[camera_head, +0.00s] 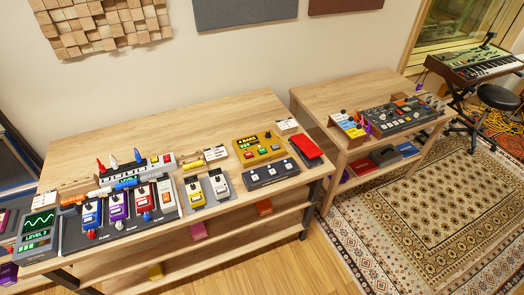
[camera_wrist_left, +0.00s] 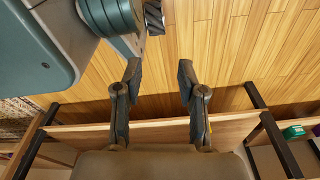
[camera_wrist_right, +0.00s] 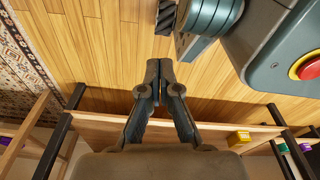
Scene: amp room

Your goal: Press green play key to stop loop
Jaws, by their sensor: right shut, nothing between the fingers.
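A gold unit (camera_head: 258,147) with a dark display and a row of small keys stands at the right of the near table in the head view. A dark multi-button unit (camera_head: 402,115) stands on the farther table. I cannot make out for certain a green play key on either; their keys are too small. My left gripper (camera_wrist_left: 158,82) is open and empty in the left wrist view, over the floor in front of a shelf edge. My right gripper (camera_wrist_right: 159,75) is shut with nothing between its fingers in the right wrist view. Neither gripper shows in the head view.
The near table (camera_head: 150,135) carries several coloured pedals, a blue-grey three-switch pedal (camera_head: 271,173) and a red pedal (camera_head: 306,147). A green-screen unit (camera_head: 38,233) is at left. A patterned rug (camera_head: 420,200) lies right. The table's back strip is clear.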

